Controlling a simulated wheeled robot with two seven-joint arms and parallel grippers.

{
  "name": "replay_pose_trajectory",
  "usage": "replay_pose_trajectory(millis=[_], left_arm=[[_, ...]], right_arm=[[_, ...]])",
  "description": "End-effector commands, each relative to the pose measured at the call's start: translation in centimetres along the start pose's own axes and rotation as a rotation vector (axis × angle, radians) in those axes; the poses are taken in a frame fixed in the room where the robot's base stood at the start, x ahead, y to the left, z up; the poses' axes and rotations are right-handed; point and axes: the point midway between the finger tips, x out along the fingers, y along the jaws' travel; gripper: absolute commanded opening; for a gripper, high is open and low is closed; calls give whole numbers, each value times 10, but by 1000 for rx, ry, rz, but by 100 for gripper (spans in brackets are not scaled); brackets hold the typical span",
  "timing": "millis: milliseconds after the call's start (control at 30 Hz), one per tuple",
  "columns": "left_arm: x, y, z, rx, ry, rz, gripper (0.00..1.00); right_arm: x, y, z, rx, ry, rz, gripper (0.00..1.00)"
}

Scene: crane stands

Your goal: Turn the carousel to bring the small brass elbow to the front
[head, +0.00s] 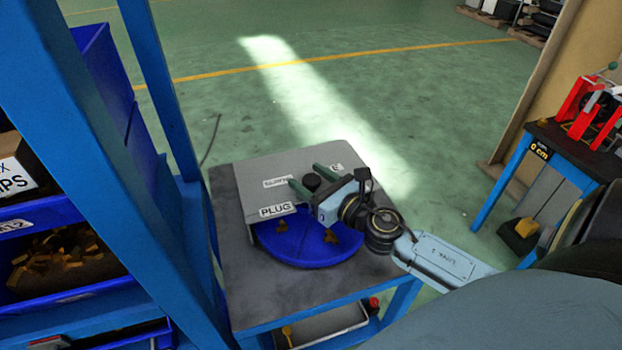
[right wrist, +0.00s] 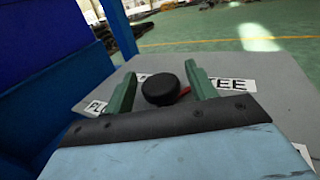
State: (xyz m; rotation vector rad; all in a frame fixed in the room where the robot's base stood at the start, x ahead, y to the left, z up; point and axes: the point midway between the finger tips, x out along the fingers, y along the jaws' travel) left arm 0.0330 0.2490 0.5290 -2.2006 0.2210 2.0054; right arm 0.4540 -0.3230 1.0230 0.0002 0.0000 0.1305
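The carousel's blue disc (head: 300,250) shows at the front of a grey cover (head: 255,175) on a small table. Two small brass pieces (head: 280,227) (head: 331,237) sit on the bare part of the disc; I cannot tell whether either is the small elbow. The rest of the disc is hidden under the cover. A black round knob (right wrist: 163,90) stands on top of the cover. My right gripper (head: 312,181) is open, its green fingers on either side of the knob, with gaps visible in the right wrist view. My left gripper is not in view.
The cover carries labels, PLUG (head: 275,211) and TEE (right wrist: 231,84) among them. A blue rack post (head: 110,150) and bins stand close on the left. A blue-legged table (head: 545,160) with red fixtures is at the right. The floor behind is clear.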

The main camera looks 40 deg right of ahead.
Motion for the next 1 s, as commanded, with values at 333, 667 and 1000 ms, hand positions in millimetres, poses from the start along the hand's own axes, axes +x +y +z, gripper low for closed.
replay_pose_trajectory(millis=[333,667,1000], left_arm=[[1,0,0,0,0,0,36],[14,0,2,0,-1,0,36],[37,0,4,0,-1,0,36]], right_arm=[[-2,0,-1,0,0,0,59],[-44,1,-4,1,3,0,59],[-102,0,-4,2,2,-2,59]])
